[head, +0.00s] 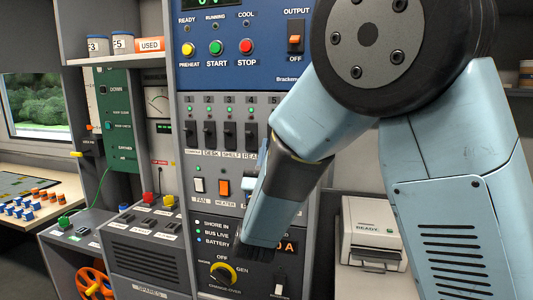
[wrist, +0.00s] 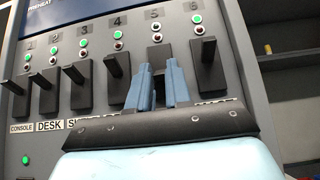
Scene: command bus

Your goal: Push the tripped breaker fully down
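The breaker row shows in the wrist view, with black levers under numbered lamps. Breaker 5 is mostly hidden behind my gripper (wrist: 160,68); its upper lamp (wrist: 155,26) looks unlit, while its neighbours' upper lamps glow green. A dark patch between my fingers may be its lever; how far down it sits cannot be told. My gripper's two blue fingers stand a little apart with a narrow gap, in front of column 5. Contact with the lever cannot be told. In the head view my forearm covers breaker 5, and only bits of the blue fingers (head: 248,188) show.
Breaker 4 (wrist: 117,75) stands close left of my fingers and breaker 6 (wrist: 208,68) close right. Breaker 3 (wrist: 80,85) is farther left. Below the row are the fan switch (head: 198,185) and heater switch (head: 223,188). A printer (head: 372,235) stands at right.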

